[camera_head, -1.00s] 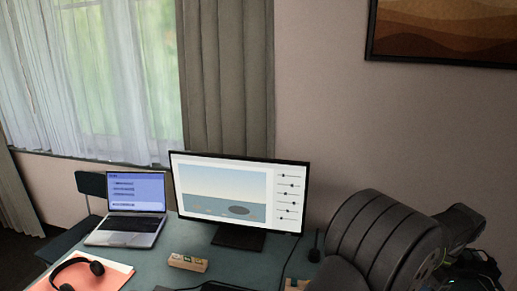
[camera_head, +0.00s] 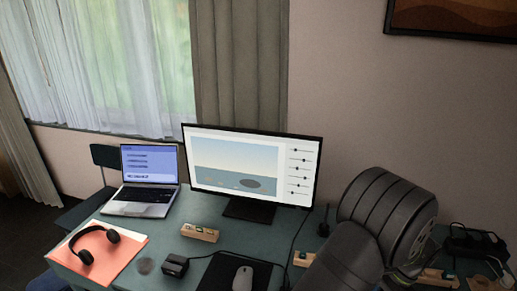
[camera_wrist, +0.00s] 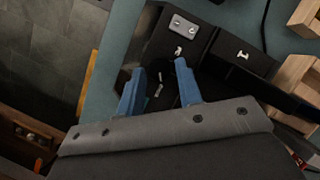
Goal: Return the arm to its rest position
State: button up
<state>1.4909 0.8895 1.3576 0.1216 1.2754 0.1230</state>
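My gripper (camera_wrist: 158,68) shows in the wrist view with two blue fingers spread apart. No held object can be made out between them. Beyond the fingertips are black parts with a small silver plate (camera_wrist: 183,27) and white marks; I cannot tell what they are or whether the fingers touch them. In the head view my dark, ribbed arm fills the lower right, over the teal table (camera_head: 215,222). My gripper is not visible there.
A monitor (camera_head: 250,168), laptop (camera_head: 148,180), wooden block (camera_head: 200,232), headphones (camera_head: 95,243) on an orange folder, small black box (camera_head: 175,265) and mouse (camera_head: 242,279) occupy the table. Cables and dark items (camera_head: 475,245) lie right. Wooden blocks (camera_wrist: 297,75) show in the wrist view.

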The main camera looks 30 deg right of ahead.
jog(key=n+g, duration=0.1)
jog(key=n, duration=0.2)
jog(key=shift+w+n, duration=0.15)
jog(key=shift+n, duration=0.15)
jog(key=n+g, duration=0.2)
jog(key=n, duration=0.2)
jog(key=shift+w, duration=0.2)
jog(key=n, duration=0.2)
jog(key=n+g+h, duration=0.1)
jog(key=n, duration=0.1)
jog(key=shift+w+a+n, duration=0.15)
jog(key=shift+a+n, duration=0.05)
jog(key=shift+n, duration=0.2)
jog(key=shift+a+n+g+h, duration=0.1)
jog(key=shift+n+g+h, duration=0.55)
jog(key=shift+n, duration=1.05)
